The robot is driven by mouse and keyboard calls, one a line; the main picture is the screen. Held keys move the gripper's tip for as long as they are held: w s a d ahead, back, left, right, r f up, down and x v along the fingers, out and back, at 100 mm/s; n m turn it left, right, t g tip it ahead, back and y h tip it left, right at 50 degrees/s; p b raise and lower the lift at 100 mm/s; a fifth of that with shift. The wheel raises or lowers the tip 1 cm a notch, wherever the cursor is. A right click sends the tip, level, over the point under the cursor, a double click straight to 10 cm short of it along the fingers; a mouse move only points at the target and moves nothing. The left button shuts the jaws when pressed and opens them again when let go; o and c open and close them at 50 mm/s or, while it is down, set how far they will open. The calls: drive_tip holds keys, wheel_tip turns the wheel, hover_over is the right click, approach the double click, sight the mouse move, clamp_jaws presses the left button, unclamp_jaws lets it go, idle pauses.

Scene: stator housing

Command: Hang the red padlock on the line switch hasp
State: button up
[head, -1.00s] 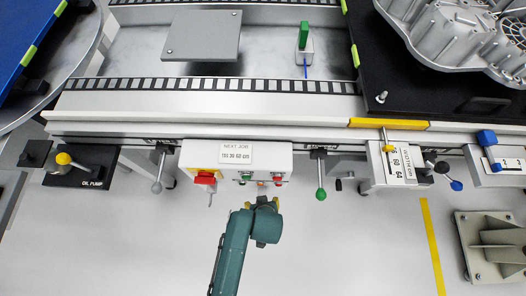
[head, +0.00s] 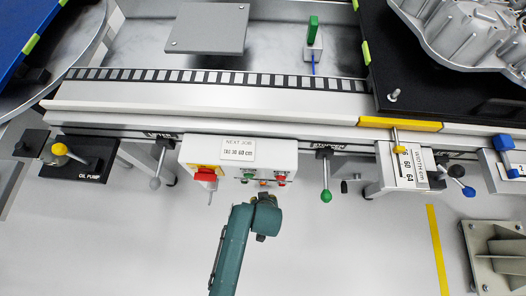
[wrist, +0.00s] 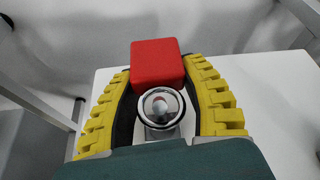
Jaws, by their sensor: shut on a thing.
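My gripper (head: 265,195) is in front of the white control box, close to its right-hand buttons. In the wrist view, its yellow ridged fingers (wrist: 160,75) close around a red block, which I take to be the red padlock (wrist: 157,62). A round silver part (wrist: 160,107) lies between the fingers, nearer the camera; I cannot tell what it is. The padlock's shackle cannot be made out. A red switch handle (head: 204,174) on a yellow plate is at the left of the box, likely the line switch. It is left of my gripper and apart from it. Its hasp is too small to make out.
The white control box (head: 205,152) carries a "NEXT JOB" card (head: 239,149) and green and red buttons. A grey-knobbed lever (head: 156,181) stands to its left and a green-knobbed lever (head: 326,194) to its right. The floor in front is mostly open.

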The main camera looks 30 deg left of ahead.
drive_tip(key=shift+c, duration=0.3)
drive_tip(key=shift+s+d+r+p, duration=0.15)
drive_tip(key=shift+r+p, duration=0.45)
drive_tip(key=shift+p, duration=0.35)
drive_tip(key=shift+s, duration=0.1)
drive_tip(key=shift+s+d+p, duration=0.1)
drive_tip(key=shift+s+p, duration=0.05)
drive_tip(key=shift+p, duration=0.2)
drive_tip(key=shift+s+d+p, duration=0.35)
drive_tip(key=shift+s+p, duration=0.2)
drive_tip(key=shift+s, duration=0.05)
drive_tip(key=shift+s+d+p, duration=0.35)
drive_tip(key=shift+s+p, duration=0.2)
drive_tip(key=shift+s, duration=0.05)
